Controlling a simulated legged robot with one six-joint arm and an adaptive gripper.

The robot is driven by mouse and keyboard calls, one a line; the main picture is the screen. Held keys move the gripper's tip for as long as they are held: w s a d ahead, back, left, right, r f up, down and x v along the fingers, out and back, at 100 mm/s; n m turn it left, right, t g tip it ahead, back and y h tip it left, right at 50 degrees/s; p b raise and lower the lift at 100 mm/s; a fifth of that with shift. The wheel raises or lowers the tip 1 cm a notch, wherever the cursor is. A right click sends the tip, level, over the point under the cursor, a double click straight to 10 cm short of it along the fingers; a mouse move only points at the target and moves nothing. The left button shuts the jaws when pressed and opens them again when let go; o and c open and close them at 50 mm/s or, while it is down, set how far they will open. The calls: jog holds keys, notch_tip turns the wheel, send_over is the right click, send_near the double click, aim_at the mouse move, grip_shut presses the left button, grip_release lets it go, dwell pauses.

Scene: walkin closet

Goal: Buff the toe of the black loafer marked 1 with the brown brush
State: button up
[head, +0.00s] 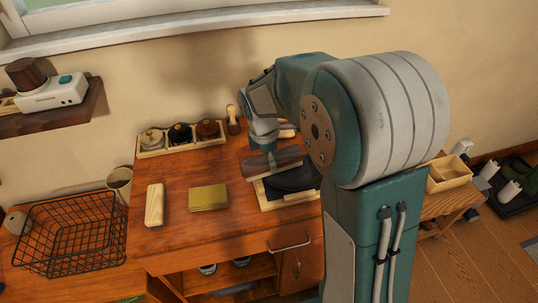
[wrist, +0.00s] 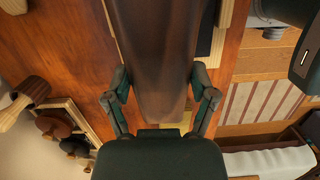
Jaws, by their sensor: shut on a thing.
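The brush and my arm hide part of the loafer. I cannot tell whether the brush touches it. No number mark is readable.
A yellow-green cloth or sponge (head: 208,198), a pale wooden block (head: 154,205) and a rack of lidded jars (head: 180,138) stand on the bench (head: 185,235). A black wire basket (head: 70,235) is at the left. The bench's front left is clear.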

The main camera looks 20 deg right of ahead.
jog(key=shift+s+f, duration=0.1)
jog(key=shift+s, duration=1.05)
jog(key=shift+w, duration=2.05)
jog(key=shift+s, duration=2)
jog(key=shift+w, duration=2)
jog(key=shift+s, duration=2.05)
jog(key=shift+w+f, duration=0.1)
jog(key=shift+w, duration=1.95)
